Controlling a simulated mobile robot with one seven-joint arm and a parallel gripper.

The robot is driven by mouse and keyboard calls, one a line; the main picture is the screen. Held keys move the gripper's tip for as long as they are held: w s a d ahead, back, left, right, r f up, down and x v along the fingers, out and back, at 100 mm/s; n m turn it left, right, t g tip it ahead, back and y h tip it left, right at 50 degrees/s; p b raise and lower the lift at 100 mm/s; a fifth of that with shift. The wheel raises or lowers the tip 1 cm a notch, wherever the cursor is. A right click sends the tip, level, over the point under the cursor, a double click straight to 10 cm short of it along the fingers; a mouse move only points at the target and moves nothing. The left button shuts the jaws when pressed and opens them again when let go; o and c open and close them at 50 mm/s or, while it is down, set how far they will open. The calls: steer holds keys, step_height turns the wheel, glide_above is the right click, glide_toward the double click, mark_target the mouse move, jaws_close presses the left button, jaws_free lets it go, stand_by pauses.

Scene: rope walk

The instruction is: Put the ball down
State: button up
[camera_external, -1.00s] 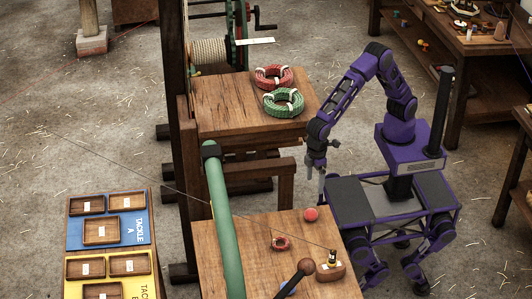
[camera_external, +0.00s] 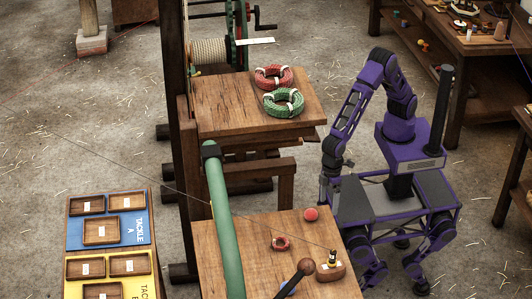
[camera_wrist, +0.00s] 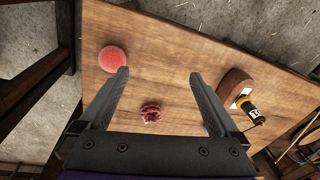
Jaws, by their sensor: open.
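The red ball (camera_external: 311,214) rests on the wooden table (camera_external: 255,225) near its far right edge. In the wrist view the ball (camera_wrist: 112,59) lies on the tabletop just outside the left finger, apart from it as far as I can see. My gripper (camera_external: 328,190) hangs beside that table edge, to the right of and above the ball. In the wrist view my gripper (camera_wrist: 158,75) has its fingers wide apart with nothing between the tips.
A small red rope coil (camera_external: 281,243), a wooden block with a yellow-and-black piece (camera_external: 330,271) and a dark round-headed tool (camera_external: 305,267) are on the same table. A green pipe (camera_external: 220,220) crosses its left side. Red and green coils (camera_external: 283,102) lie on the farther table.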

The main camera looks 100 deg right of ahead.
steer(key=s+a+f+m+t+p, duration=0.2)
steer(key=s+f+t, duration=0.3)
steer(key=s+f, duration=0.75)
steer(key=n+t+y, duration=0.1)
steer(key=n+t, duration=0.1)
steer(key=t, duration=0.6)
glide_toward(311, 213)
steer(key=w+f+b, duration=0.2)
steer(key=w+f, duration=0.1)
steer(key=shift+w+f, duration=0.25)
steer(key=shift+x, duration=2.85)
steer(key=shift+d+r, duration=0.15)
jaws_close()
steer(key=shift+r, duration=0.15)
